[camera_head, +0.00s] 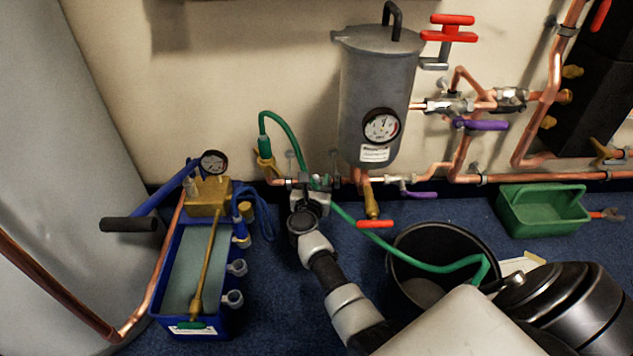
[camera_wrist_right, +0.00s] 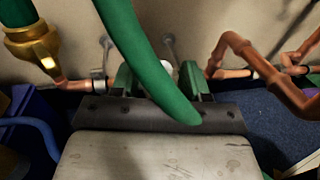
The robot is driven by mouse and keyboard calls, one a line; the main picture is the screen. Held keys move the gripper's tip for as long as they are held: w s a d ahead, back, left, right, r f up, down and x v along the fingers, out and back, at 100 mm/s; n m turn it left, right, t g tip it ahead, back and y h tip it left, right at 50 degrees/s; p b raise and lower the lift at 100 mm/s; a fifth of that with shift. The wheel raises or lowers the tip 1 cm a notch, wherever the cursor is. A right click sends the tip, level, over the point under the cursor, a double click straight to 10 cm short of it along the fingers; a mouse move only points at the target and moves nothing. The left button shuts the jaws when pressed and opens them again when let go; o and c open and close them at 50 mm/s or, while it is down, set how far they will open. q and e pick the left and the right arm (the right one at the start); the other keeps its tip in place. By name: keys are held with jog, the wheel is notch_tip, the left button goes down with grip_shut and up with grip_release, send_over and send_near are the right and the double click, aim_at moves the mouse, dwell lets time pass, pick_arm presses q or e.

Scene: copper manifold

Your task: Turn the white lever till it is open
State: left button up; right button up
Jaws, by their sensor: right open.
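My right gripper (camera_head: 318,182) is at the copper pipe run low on the wall, below and left of the grey tank. In the right wrist view its two green fingers (camera_wrist_right: 160,77) stand apart, with a green hose crossing in front of them. A small white piece (camera_wrist_right: 166,66) shows between the fingers, partly behind the hose. It may be part of the white lever, but I cannot tell its angle or whether the fingers touch it. In the head view the white lever cannot be made out at the gripper. My left gripper is not in view.
The green hose (camera_head: 348,219) runs past my right gripper into a black bucket (camera_head: 401,282). A grey tank (camera_head: 377,83) with a gauge hangs above right. A blue pump box (camera_head: 222,309) stands left; a green tray (camera_head: 543,221) lies right. Purple and red handles sit nearby.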

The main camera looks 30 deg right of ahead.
jog(key=shift+x, duration=0.9)
jog(key=shift+c, duration=0.3)
grip_shut()
